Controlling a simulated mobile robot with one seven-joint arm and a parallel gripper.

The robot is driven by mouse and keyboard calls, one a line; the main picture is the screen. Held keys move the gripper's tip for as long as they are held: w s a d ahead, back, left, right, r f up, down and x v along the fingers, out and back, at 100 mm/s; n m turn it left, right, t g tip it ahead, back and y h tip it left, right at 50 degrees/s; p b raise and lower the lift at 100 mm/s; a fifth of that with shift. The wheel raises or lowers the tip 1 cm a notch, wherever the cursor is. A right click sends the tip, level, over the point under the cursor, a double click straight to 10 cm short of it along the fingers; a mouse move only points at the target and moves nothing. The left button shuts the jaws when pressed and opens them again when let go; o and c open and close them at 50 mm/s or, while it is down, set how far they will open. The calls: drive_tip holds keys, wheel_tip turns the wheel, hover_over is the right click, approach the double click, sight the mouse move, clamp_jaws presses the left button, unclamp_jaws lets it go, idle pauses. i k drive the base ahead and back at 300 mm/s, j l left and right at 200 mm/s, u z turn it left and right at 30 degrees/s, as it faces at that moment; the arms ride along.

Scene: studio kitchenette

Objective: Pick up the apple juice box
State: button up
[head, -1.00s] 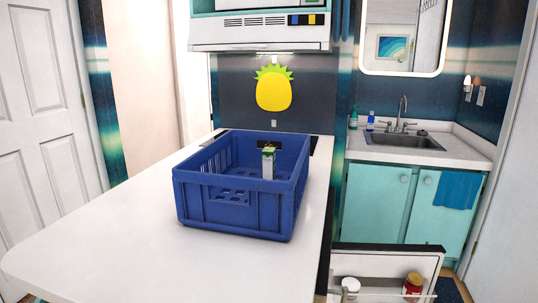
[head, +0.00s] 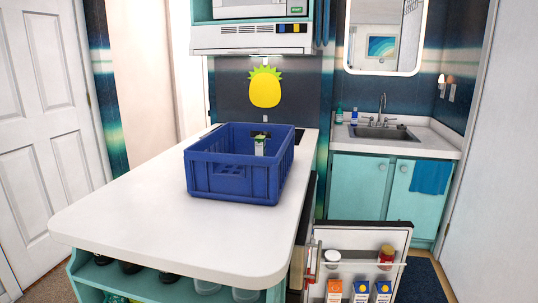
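My gripper is not in view. A small white and green carton (head: 259,146) stands upright inside the blue crate (head: 232,185) on the white counter. Its lower part is hidden by the crate wall. Several small cartons stand in the lower rack of the open fridge door: an orange one (head: 334,291) and two blue and orange ones, one in the middle (head: 361,291) and one at the right (head: 383,291). Their bottoms are cut off by the frame edge. I cannot read any label, so I cannot tell which is the apple juice box.
The open fridge door (head: 362,238) stands out to the right of the counter (head: 160,228). Its upper rack holds a white-lidded jar (head: 332,257) and a red jar (head: 386,255). Shelves with dishes (head: 206,287) sit under the counter. A sink (head: 385,132) is behind. Floor shows at right.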

sight(260, 140)
drive_tip(key=z, duration=1.15)
drive_tip(key=i+z, duration=0.2)
drive_tip(key=i, duration=0.2)
drive_tip(key=i+j+z, duration=0.2)
drive_tip(key=i, duration=0.2)
drive_tip(key=i+j, duration=0.15)
drive_tip(key=i, duration=0.45)
drive_tip(key=i+j, duration=0.15)
drive_tip(key=i, duration=0.45)
drive_tip(key=i+u, duration=0.15)
drive_tip(key=i, duration=0.4)
drive_tip(key=i+l+u, duration=0.1)
drive_tip(key=i, duration=0.45)
drive_tip(key=u, duration=1.3)
